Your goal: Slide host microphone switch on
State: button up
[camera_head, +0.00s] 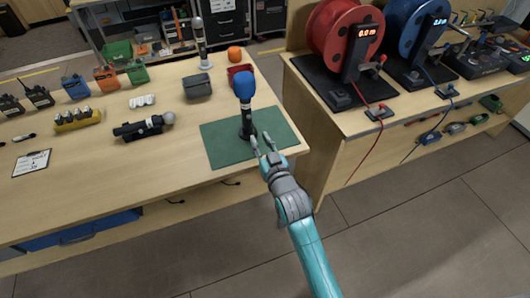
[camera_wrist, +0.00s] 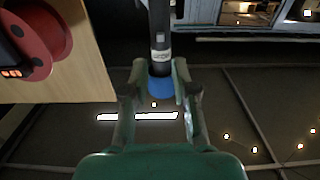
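A black microphone with a blue foam head (camera_head: 244,86) stands upright on a green mat (camera_head: 222,153) near the table's right end. My gripper (camera_head: 263,143) is just right of its lower handle, with two fingers apart. In the wrist view the black handle (camera_wrist: 159,28) and blue foam (camera_wrist: 160,88) appear upside down, between and beyond my open fingers (camera_wrist: 159,82). A pale band shows on the handle; I cannot make out the switch. I cannot tell whether a finger touches the microphone.
Another microphone (camera_head: 143,126) lies on the wooden table; one stands (camera_head: 199,43) at the back. A grey case (camera_head: 197,86) and a red tray (camera_head: 240,72) are behind the mat. Red (camera_head: 340,35) and blue (camera_head: 412,28) cable reels stand on the right bench.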

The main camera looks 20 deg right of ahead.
aim_at(249, 118)
jog(key=shift+w, duration=4.5)
grip_shut()
